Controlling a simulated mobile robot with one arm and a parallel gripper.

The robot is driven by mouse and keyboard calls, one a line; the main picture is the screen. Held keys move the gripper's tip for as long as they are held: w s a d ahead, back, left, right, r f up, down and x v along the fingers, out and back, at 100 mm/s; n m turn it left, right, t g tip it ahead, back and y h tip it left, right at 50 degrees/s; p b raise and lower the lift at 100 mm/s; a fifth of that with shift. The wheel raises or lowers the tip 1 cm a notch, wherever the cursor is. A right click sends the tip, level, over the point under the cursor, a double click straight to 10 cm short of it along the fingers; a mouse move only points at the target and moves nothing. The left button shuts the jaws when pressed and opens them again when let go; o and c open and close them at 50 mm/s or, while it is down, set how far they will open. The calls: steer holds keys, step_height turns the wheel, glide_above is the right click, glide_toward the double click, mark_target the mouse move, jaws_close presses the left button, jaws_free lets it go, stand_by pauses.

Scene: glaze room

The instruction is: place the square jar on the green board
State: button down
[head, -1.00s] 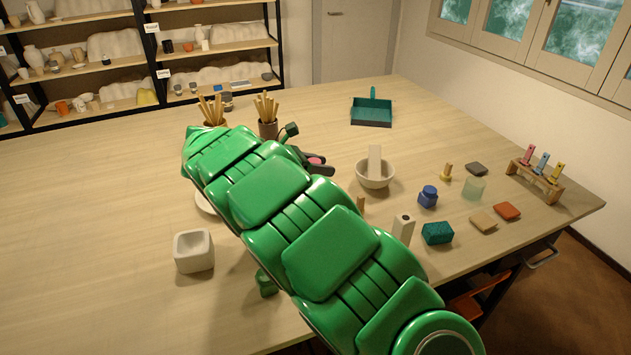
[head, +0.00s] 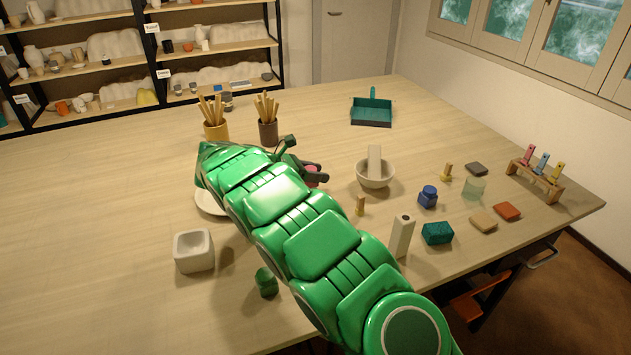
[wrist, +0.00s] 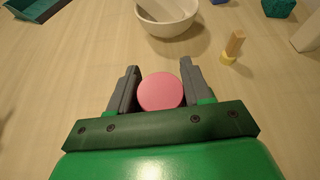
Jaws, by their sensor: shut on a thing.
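My gripper (wrist: 160,92) is shut on a pink round-topped thing (wrist: 160,91), seen from above between the two grey fingers in the wrist view. In the head view the pink thing (head: 311,170) shows only in part beside my green arm. Its body is hidden, so I cannot tell whether it is the square jar. A small blue jar with a squarish body (head: 428,199) stands on the table to the right, apart from my gripper. I cannot make out a flat green board; my arm hides part of the table.
A mortar with a pestle (head: 375,176) stands near my gripper; the bowl also shows in the wrist view (wrist: 168,24). A teal dustpan (head: 371,122) lies behind. A white block (head: 402,237) and teal sponge (head: 437,233) are at right. The left table is mostly clear.

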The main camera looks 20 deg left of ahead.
steer(key=shift+f, duration=1.55)
steer(key=shift+f, duration=0.15)
steer(key=shift+c, duration=2.4)
jaws_free()
steer(key=shift+a+r, duration=0.1)
steer(key=shift+r, duration=0.1)
steer(key=v, duration=1.1)
steer(key=shift+s+a+r, duration=0.1)
steer(key=shift+s+a, duration=0.15)
steer(key=shift+a, duration=0.05)
